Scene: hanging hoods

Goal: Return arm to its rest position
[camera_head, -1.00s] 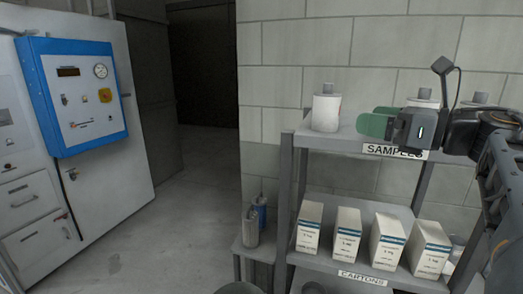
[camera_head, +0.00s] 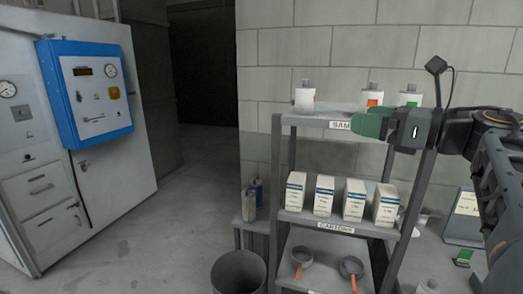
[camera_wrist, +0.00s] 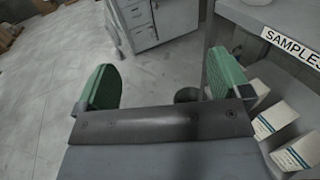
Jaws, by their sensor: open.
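My gripper (camera_head: 368,124) extends leftward from the right side of the head view, in front of the top shelf labelled SAMPLES, and covers part of that label. Its green fingers stand wide apart in the wrist view (camera_wrist: 162,90), with nothing between them. My arm comes in from the right edge of the head view. In the wrist view, the shelf edge with the SAMPLES label (camera_wrist: 292,46) lies close to the right of the right finger.
The grey shelf rack (camera_head: 280,160) holds white bottles (camera_head: 305,98) on top, cartons (camera_head: 325,195) in the middle and two pans (camera_head: 351,268) below. A bin (camera_head: 238,272) stands left of it. A cabinet with a blue panel (camera_head: 88,92) is far left; open floor lies between.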

